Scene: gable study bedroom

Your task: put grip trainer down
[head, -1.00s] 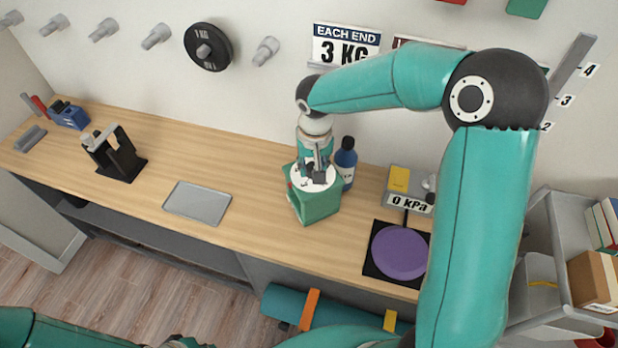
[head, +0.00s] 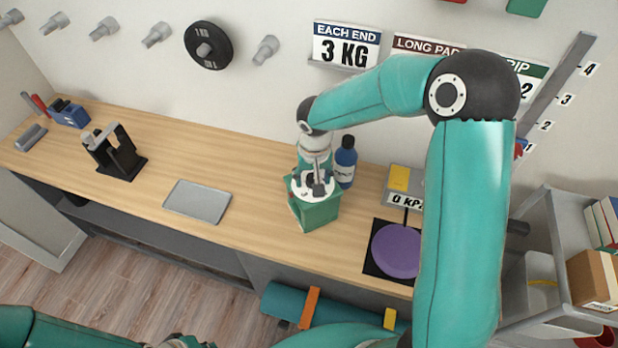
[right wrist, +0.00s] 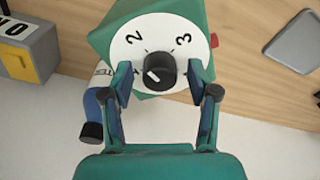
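My right gripper (right wrist: 161,82) is at the dial, one finger on each side of the knob. A gap shows between each finger and the knob, so the gripper looks open. My left gripper is not clearly in view.
A blue bottle (head: 345,164) stands close behind the green block. A grey tray (head: 198,202) lies to its left and a purple disc (head: 397,250) on a black base to its right. A black stand (head: 118,155) is further left. Worktop between tray and block is bare.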

